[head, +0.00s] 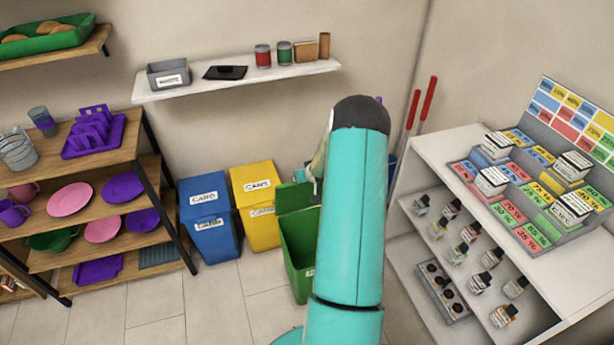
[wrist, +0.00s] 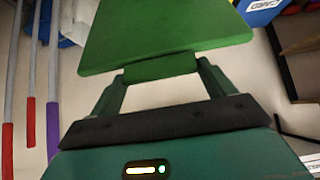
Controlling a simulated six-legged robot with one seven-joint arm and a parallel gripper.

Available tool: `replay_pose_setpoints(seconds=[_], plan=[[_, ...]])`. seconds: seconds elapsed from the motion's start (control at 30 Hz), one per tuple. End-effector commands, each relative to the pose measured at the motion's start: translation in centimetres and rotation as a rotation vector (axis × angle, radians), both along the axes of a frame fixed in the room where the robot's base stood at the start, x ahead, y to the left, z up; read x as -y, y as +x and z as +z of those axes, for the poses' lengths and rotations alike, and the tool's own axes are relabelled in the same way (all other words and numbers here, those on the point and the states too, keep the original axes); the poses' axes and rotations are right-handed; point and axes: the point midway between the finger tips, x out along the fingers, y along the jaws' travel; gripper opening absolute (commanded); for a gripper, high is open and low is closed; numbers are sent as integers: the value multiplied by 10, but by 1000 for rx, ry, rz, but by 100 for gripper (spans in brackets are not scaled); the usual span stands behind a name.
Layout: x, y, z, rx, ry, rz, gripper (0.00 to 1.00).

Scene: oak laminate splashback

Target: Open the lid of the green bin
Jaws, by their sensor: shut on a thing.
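The green bin (head: 299,262) stands on the floor to the right of the yellow bin, partly hidden behind my arm. Its green lid (head: 294,197) is raised at the back, and the dark inside of the bin shows below it. In the wrist view, the lid (wrist: 165,30) fills the top middle. My gripper (wrist: 160,70) is shut on the lid's edge piece, with one finger on each side. In the head view, my arm hides most of the gripper and the right side of the lid.
A blue bin (head: 208,222) and a yellow bin (head: 256,205) stand to the left, lids down. A wooden shelf (head: 150,130) with dishes is at the far left. A white display unit (head: 420,160) is at the right. Red-handled poles (head: 428,98) lean in the corner.

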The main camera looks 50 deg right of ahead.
Motion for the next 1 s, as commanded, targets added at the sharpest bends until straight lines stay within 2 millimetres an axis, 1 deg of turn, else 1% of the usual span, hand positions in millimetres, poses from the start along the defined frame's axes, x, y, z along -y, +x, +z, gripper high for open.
replay_pose_setpoints(seconds=[0.53,0.57,0.6,0.63,0.67,0.87,1.0], plan=[[2,3,1,4,-1,-1,40],[2,3,1,4,-1,-1,83],[2,3,1,4,-1,-1,91],[2,3,1,3,-1,-1,97],[2,3,1,3,-1,-1,100],[1,2,0,1,0,-1,100],[-1,-2,6,1,0,-1,100]])
